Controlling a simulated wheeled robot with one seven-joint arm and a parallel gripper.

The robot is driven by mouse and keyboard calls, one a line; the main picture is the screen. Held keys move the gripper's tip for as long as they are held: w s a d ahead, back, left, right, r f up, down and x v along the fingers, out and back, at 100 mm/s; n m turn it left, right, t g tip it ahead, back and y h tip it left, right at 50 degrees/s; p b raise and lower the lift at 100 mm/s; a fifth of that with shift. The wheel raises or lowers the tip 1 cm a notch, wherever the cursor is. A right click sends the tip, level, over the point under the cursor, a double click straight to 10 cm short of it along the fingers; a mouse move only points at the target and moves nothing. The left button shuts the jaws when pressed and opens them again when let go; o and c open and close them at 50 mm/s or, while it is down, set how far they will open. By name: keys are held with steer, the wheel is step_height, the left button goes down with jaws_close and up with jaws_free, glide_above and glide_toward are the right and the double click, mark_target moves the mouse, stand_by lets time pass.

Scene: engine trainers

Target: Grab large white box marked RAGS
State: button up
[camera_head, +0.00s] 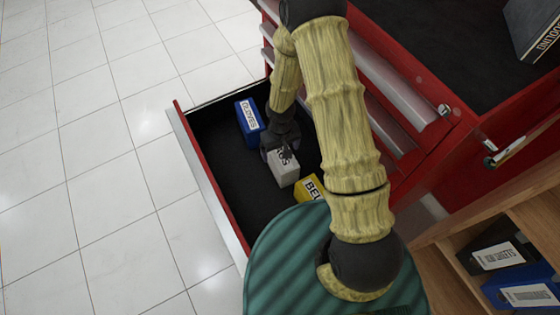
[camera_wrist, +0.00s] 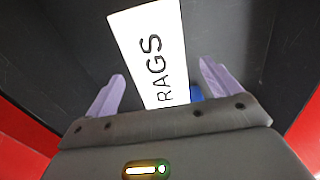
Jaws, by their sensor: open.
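The white box marked RAGS (camera_head: 284,169) stands in the open drawer (camera_head: 243,207) of a red cabinet. In the wrist view the RAGS box (camera_wrist: 150,50) shows its lettered face, with its near end between the two purple fingers of my gripper (camera_wrist: 162,85). The fingers are open, with a gap on each side of the box. In the head view my gripper (camera_head: 283,143) is down in the drawer at the box, and partly hides it.
A blue labelled box (camera_head: 249,121) lies in the drawer beyond the white box, and a yellow box (camera_head: 309,188) lies on the near side. Shelves with a dark bin (camera_head: 497,255) and a blue bin (camera_head: 525,290) are at lower right.

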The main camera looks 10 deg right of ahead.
mark_target(281, 152)
steer(key=f+b, duration=0.2)
steer(key=f, duration=0.3)
steer(key=shift+w+f, duration=0.1)
steer(key=shift+w, duration=0.1)
stand_by(0.5)
steer(key=c, duration=1.3)
